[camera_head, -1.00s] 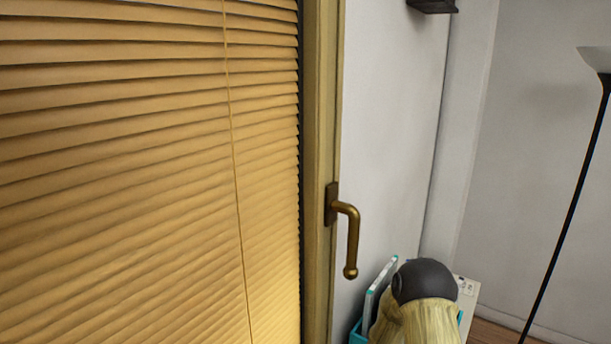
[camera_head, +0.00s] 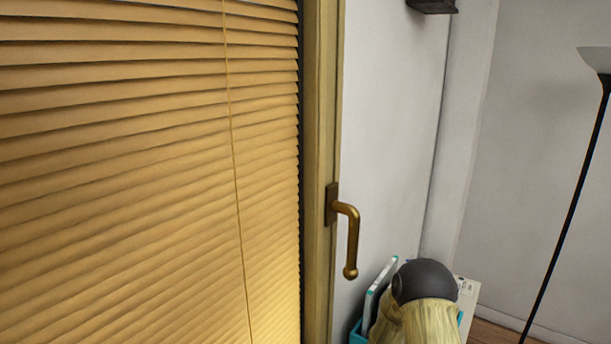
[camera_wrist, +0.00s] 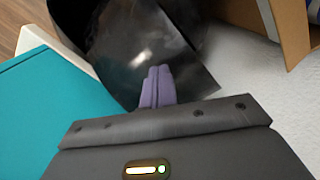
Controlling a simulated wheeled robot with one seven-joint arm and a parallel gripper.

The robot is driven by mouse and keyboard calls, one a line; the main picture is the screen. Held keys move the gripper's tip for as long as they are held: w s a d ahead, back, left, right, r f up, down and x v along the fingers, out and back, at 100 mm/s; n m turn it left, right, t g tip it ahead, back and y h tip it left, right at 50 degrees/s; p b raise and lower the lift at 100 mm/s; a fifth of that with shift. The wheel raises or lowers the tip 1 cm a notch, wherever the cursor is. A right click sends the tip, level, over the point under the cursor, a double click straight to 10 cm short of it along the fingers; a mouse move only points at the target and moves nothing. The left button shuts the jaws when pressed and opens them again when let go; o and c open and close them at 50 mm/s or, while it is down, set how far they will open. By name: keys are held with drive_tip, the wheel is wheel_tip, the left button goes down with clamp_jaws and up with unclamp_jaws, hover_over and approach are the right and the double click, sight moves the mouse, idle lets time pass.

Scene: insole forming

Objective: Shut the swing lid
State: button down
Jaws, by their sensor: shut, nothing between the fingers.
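My gripper (camera_wrist: 157,84) shows in the wrist view. Its two purple fingers are side by side, shut and empty. A dark, glossy, curved panel (camera_wrist: 131,52) lies just beyond the fingertips. I cannot tell if it is the swing lid, or if the fingers touch it. A teal surface (camera_wrist: 50,112) lies to the left of the fingers. No swing lid can be made out in the head view, and my gripper is not seen there.
In the head view, blinds (camera_head: 130,170) and a brass handle (camera_head: 350,240) are at left and middle. A floor lamp (camera_head: 570,205) is at right. A brown panel (camera_wrist: 291,30) edges the wrist view.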

drive_tip(key=shift+f+b, duration=2.55)
drive_tip(key=shift+f, duration=0.75)
wheel_tip(320, 180, up, 12)
drive_tip(key=p, duration=0.9)
drive_tip(key=shift+r, duration=0.1)
drive_tip(key=s+r+m+t, duration=0.1)
drive_tip(key=s+r+m, duration=0.1)
drive_tip(key=s+r, duration=0.5)
drive_tip(key=s+r+m+t, duration=0.1)
drive_tip(key=s+r, duration=0.6)
drive_tip(key=r, duration=1.2)
drive_tip(key=shift+s+r+m+t, duration=0.2)
drive_tip(key=shift+m+t, duration=0.1)
drive_tip(key=shift+m, duration=0.6)
